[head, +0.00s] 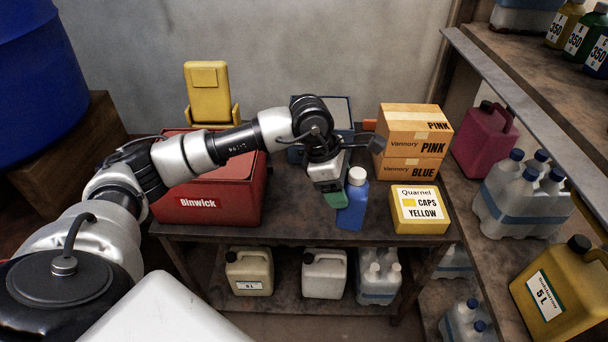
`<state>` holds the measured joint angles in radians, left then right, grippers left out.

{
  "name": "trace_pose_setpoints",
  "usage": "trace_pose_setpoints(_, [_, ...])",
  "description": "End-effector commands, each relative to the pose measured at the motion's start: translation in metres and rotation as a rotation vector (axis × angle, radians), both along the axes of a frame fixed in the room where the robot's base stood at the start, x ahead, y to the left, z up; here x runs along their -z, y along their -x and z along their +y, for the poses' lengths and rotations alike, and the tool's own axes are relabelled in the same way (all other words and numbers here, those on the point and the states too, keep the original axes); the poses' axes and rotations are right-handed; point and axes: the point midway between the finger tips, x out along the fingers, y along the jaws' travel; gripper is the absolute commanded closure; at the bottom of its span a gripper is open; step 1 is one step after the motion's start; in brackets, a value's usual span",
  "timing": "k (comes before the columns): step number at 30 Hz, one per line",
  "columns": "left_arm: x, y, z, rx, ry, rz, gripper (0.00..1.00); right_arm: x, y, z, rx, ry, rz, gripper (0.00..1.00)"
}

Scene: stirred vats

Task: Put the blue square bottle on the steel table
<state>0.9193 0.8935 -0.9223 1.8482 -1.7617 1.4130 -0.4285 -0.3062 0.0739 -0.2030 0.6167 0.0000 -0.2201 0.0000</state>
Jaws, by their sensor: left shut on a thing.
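The blue square bottle (352,207) with a white cap is upright at the front of the steel table (290,235), between a red box and a yellow box. My left gripper (338,192) reaches in from the left and is shut on the blue bottle, with its fingers at the bottle's left side. The bottle's base appears near the table's front edge; I cannot tell whether it touches the top. My right gripper is not in view.
The red Binwick box (215,203) stands left on the table. The yellow caps box (417,208) and stacked cartons (410,140) stand right. Jugs (324,273) fill the lower shelf. A side shelf at right holds a magenta jug (484,140) and several bottles.

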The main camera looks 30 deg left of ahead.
Motion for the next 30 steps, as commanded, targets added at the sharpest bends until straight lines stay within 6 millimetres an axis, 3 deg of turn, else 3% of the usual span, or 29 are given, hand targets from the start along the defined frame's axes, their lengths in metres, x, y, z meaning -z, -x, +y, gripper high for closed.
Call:
trace_pose_setpoints(1, [0.007, -0.007, 0.001, -0.118, 0.003, -0.005, 0.76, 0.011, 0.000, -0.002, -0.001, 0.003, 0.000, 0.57])
trace_pose_setpoints(21, [0.033, -0.084, 0.033, -1.835, 0.005, -0.002, 0.76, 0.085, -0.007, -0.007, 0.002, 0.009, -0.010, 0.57])
trace_pose_setpoints(25, [0.035, -0.091, 0.039, -2.048, 0.005, 0.000, 0.76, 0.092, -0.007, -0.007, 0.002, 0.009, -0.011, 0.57])
trace_pose_setpoints(30, [0.038, -0.094, 0.049, -2.162, 0.003, 0.002, 0.76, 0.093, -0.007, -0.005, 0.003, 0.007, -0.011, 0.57])
